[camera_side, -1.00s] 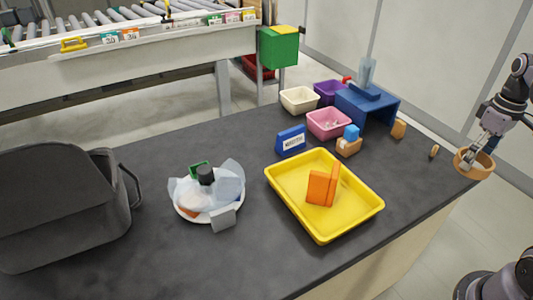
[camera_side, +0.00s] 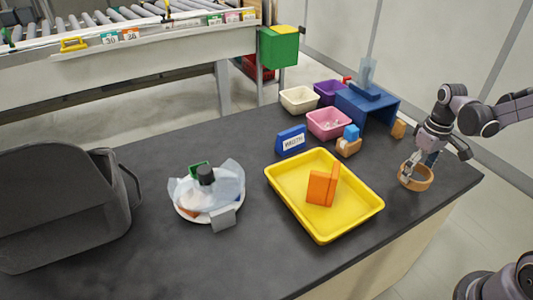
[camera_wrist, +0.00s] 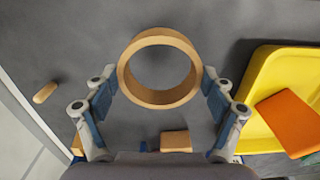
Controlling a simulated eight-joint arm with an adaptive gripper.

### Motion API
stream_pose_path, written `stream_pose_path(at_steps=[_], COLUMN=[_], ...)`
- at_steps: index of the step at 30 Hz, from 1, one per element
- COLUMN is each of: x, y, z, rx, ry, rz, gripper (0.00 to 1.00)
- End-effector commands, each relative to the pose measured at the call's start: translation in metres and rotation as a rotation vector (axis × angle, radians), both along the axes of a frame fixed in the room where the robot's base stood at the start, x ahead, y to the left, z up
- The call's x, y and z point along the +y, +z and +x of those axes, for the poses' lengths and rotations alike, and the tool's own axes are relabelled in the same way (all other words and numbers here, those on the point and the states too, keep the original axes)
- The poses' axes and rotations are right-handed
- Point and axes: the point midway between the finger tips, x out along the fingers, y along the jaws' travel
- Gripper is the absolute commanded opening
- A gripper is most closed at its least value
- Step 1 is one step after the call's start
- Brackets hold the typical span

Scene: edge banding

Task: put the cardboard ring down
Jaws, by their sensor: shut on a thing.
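The cardboard ring (camera_side: 416,177) is a tan, open hoop over the right part of the dark table. My gripper (camera_side: 408,172) is shut on the ring and comes down to it from above. In the wrist view the ring (camera_wrist: 160,96) sits between the two blue-padded fingers of my gripper (camera_wrist: 160,98), with grey tabletop showing through its middle. I cannot tell whether the ring touches the table or hangs slightly above it.
A yellow tray (camera_side: 350,219) with an orange block (camera_side: 321,188) lies left of the ring. A blue stand (camera_side: 378,111), a small tan block (camera_side: 398,128) and a pink bin (camera_side: 328,126) are behind. The table's right edge is near; bare table surrounds the ring.

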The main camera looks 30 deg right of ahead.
Motion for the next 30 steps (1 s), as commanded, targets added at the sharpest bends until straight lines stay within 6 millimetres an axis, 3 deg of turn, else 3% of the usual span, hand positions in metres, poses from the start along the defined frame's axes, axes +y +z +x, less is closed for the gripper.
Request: stream_pose_path(at_steps=[15,28,29,30], x=[0.003,0.003,0.003,0.003], y=[-0.042,-0.046,-0.046,-0.046], z=[0.004,0.004,0.004,0.004], rx=[0.000,0.000,0.000,0.000], ry=[0.000,0.000,0.000,0.000], rz=[0.000,0.000,0.000,0.000], gripper=[0.61,0.61,0.89,1.00])
